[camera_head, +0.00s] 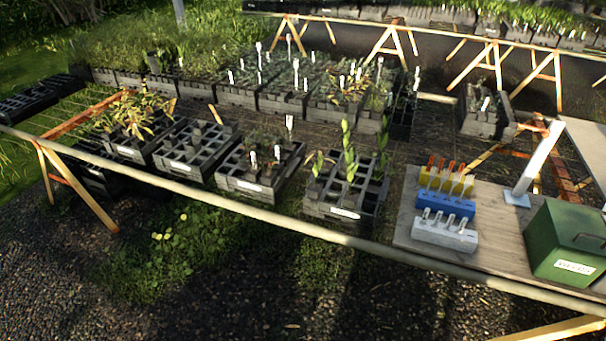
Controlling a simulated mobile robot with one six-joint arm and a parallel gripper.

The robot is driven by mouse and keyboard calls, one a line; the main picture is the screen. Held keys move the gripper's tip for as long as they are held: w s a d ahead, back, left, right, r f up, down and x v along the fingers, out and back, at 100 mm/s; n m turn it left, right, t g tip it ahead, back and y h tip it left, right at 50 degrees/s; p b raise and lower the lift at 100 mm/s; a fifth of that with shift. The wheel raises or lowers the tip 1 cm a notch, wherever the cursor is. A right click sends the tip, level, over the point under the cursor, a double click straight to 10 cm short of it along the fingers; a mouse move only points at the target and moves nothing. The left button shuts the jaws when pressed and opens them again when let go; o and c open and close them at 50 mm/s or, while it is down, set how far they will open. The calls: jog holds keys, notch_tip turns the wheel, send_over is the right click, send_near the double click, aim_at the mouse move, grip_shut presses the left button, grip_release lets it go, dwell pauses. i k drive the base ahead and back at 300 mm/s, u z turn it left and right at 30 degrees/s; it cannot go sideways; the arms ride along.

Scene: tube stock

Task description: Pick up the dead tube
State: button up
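Several black crates of tube plants stand along the front of the mesh bench. The far-left front crate (128,152) holds yellow-orange leafy plants (137,114). The crate beside it (188,170) is mostly empty cells. The third crate (250,190) holds sparse, dull, brownish-green plants (256,142) and white labels. The right-hand front crate (330,208) holds tall green plants (349,155) and a small yellowish one (318,163). At this size I cannot tell for certain which tube is dead. My gripper is not in view.
A wooden board (488,232) at right bears yellow (446,184), blue (444,207) and white (443,235) blocks holding upright pieces, a pale post (538,160) and a green labelled box (565,243). More planted crates fill the back. A rail (240,212) runs along the bench front.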

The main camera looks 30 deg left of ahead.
aim_at(326, 169)
jog(key=u, duration=1)
jog(key=k, duration=0.95)
jog(key=i, duration=0.9)
